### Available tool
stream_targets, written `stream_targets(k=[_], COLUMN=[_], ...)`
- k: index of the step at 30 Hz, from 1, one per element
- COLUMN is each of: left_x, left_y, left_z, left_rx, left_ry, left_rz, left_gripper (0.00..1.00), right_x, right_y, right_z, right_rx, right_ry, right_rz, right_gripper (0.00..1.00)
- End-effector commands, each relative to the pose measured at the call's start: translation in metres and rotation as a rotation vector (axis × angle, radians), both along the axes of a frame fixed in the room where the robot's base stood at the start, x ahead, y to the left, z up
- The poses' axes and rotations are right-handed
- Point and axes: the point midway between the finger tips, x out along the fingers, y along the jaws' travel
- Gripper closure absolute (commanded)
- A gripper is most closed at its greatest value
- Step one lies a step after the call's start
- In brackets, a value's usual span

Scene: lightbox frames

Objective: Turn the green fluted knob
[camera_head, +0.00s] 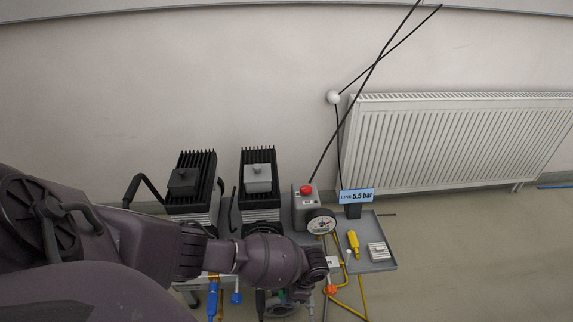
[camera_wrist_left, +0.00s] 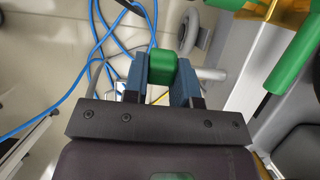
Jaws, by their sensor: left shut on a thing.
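In the left wrist view a green knob (camera_wrist_left: 162,67) sits between the two blue fingertips of my left gripper (camera_wrist_left: 160,75). The gripper is shut on it, with one finger touching each side. The fluting cannot be made out at this size. In the head view my left arm reaches in from the left and its wrist bends down at the front of the cart, so the knob and fingertips are hidden there. My right gripper is in neither view.
A pressure gauge (camera_head: 321,222), a red button (camera_head: 306,190) and a "Limit 5.5 bar" sign (camera_head: 357,196) stand near the wrist. A grey tray (camera_head: 381,226) holds a yellow tool (camera_head: 353,243). Green bars (camera_wrist_left: 292,62) and blue hoses (camera_wrist_left: 100,48) lie around the gripper.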

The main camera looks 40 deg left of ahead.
Motion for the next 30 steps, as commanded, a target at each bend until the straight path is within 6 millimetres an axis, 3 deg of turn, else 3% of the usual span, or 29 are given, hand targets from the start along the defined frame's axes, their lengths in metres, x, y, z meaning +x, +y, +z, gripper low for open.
stream_targets(k=[10, 26, 27, 30], left_x=[-0.0008, -0.0005, -0.0006, -0.0004], left_y=[-0.0004, 0.0002, 0.0002, 0.0001], left_z=[-0.0027, -0.0025, -0.0025, -0.0025], left_rx=[0.093, 0.109, 0.109, 0.109], left_ry=[0.112, 0.129, 0.129, 0.129], left_rz=[0.0, -0.001, -0.001, -0.001], left_gripper=[0.98, 0.98, 0.73, 0.58], right_x=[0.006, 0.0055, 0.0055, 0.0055], right_y=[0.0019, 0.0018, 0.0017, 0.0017], right_z=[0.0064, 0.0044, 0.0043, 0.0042], right_rx=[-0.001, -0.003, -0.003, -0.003], right_ry=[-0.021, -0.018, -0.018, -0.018], right_rz=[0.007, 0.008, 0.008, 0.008], right_gripper=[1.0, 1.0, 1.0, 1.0])
